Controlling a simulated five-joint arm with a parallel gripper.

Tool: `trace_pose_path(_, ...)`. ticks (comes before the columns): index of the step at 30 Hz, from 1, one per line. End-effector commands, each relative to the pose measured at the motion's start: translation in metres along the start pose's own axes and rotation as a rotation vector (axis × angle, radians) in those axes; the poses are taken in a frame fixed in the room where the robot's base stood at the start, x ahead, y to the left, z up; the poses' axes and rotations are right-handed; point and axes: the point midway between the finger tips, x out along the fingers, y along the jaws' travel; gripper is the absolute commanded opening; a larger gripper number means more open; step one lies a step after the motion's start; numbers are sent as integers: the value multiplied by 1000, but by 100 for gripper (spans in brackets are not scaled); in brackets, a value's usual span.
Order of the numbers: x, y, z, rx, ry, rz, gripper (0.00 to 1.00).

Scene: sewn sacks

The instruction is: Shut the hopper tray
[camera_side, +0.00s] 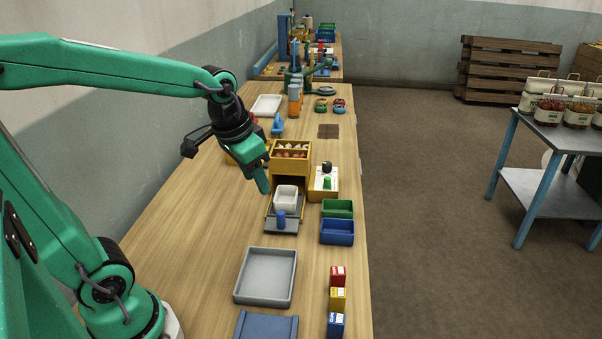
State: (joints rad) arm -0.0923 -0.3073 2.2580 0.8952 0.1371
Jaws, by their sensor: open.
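The yellow hopper (291,150) stands on the bench with reddish and pale lumps in its top. A grey tray (284,227) sticks out from under its front, toward the camera. A white bin (285,196) sits on the tray, and a blue upright handle (281,218) stands near its front end. My gripper (263,186) is open and points down, just left of the white bin in the picture. I cannot tell its exact height or whether it touches anything. Part of the hopper's left side is hidden behind my gripper.
A yellow box with green and black knobs (323,184) stands right of the hopper. Green (337,208) and blue (337,232) bins sit at the right edge. A large grey tray (265,277) lies in front. The bench to the left is clear.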

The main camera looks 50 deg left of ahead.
Motion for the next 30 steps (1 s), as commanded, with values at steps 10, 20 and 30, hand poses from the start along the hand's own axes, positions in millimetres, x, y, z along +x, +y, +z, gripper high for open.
trace_pose_path(10,50,-25,-36,24,-120,8,43)
trace_pose_path(20,110,-52,-57,49,-226,29,43)
trace_pose_path(30,153,-69,-64,64,-289,49,43)
